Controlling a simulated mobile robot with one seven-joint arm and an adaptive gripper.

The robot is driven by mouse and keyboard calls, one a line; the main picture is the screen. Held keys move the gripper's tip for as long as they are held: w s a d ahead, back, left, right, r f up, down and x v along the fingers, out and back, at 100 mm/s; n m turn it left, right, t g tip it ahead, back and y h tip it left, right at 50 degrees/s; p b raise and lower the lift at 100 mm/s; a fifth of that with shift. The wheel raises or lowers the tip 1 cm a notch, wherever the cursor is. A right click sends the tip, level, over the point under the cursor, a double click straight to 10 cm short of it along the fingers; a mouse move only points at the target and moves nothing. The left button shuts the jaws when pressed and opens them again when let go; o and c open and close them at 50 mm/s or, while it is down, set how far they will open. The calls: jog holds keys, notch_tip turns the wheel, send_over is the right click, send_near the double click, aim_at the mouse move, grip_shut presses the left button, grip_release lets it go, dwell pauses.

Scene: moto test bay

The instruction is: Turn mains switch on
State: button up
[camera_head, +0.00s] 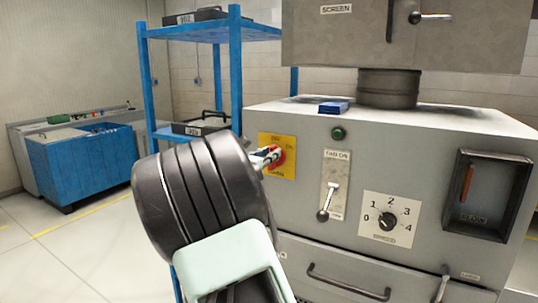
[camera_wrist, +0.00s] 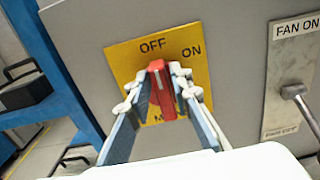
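The mains switch is a red handle (camera_wrist: 161,92) on a yellow plate (camera_wrist: 118,62) marked OFF and ON. In the wrist view the handle points up toward OFF, with ON to its right. My gripper (camera_wrist: 163,78) has one finger on each side of the handle, and the fingertips appear closed against it. In the head view the red handle (camera_head: 279,157) shows on the yellow plate (camera_head: 285,143) on the grey machine's front. My gripper (camera_head: 264,157) reaches it from the left, and my wrist hides the plate's lower left.
Right of the plate are a FAN ON lever (camera_head: 328,196), a green button (camera_head: 338,133) and a numbered dial (camera_head: 388,221). A drawer handle (camera_head: 348,283) juts out below. A blue shelf rack (camera_head: 236,75) stands close on the left. Open floor (camera_head: 75,255) lies at the lower left.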

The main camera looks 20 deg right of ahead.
aim_at(281, 158)
grip_shut()
jog(key=shift+s+f+m+b, duration=0.15)
jog(key=shift+m+b, duration=0.15)
jog(key=shift+b, duration=0.35)
jog(key=m+b, duration=0.4)
jog(key=b, duration=0.2)
jog(key=s+f+m+b, duration=0.1)
jog(key=m+b, duration=0.4)
jog(key=b, duration=0.2)
jog(key=d+m+b, duration=0.1)
jog(key=m+b, duration=0.3)
jog(key=b, duration=0.3)
jog(key=shift+s+d+f+m, duration=0.1)
jog(key=shift+s+f+m, duration=0.05)
jog(key=shift+f+m, duration=0.2)
jog(key=m+b, duration=0.3)
jog(key=b, duration=0.1)
jog(key=shift+f, duration=0.15)
jog(key=shift+m, duration=0.45)
